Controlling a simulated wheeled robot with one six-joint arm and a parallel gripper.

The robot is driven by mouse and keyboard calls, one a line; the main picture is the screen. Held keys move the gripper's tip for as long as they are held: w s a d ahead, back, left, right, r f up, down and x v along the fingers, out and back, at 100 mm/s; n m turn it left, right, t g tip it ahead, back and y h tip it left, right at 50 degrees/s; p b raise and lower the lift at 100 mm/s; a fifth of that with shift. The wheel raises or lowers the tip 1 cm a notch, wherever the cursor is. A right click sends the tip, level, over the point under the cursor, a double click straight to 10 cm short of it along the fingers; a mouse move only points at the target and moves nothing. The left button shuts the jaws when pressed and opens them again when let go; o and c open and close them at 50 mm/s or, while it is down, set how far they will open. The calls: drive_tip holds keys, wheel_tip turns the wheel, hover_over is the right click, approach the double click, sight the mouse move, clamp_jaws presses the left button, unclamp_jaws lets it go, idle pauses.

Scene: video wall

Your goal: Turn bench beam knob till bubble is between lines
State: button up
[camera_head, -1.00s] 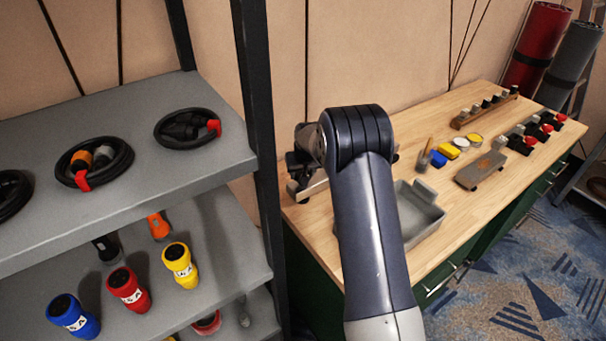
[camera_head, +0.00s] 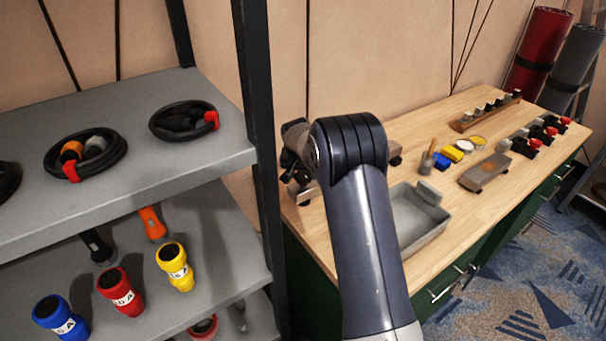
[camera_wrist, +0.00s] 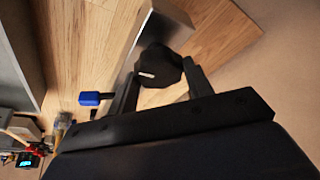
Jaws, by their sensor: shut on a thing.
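The bench beam (camera_head: 308,193) lies at the left end of the wooden bench, mostly hidden behind my arm in the head view. In the wrist view the beam (camera_wrist: 128,58) runs diagonally as a pale bar. A black knob (camera_wrist: 156,66) with a small white mark sits at its end. My gripper (camera_wrist: 163,75) has one finger on each side of the knob and is shut on it.
A grey tray (camera_head: 418,215) stands on the bench (camera_head: 400,150) close to my arm. Blue and yellow blocks, a grey block (camera_head: 485,172) and several small parts lie farther right. A shelf (camera_head: 150,130) with coiled cables and coloured cylinders stands on the left, its post near my arm.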

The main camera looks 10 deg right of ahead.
drive_tip(key=o, duration=1)
drive_tip(key=shift+c, duration=0.2)
drive_tip(key=b+v, duration=0.1)
drive_tip(key=v, duration=0.9)
drive_tip(key=shift+s+r+b, duration=0.15)
drive_tip(key=shift+r+b, duration=0.2)
drive_tip(key=shift+r, duration=0.05)
drive_tip(key=p+x, duration=0.1)
drive_tip(key=x, duration=0.9)
drive_tip(key=shift+f+p, duration=0.4)
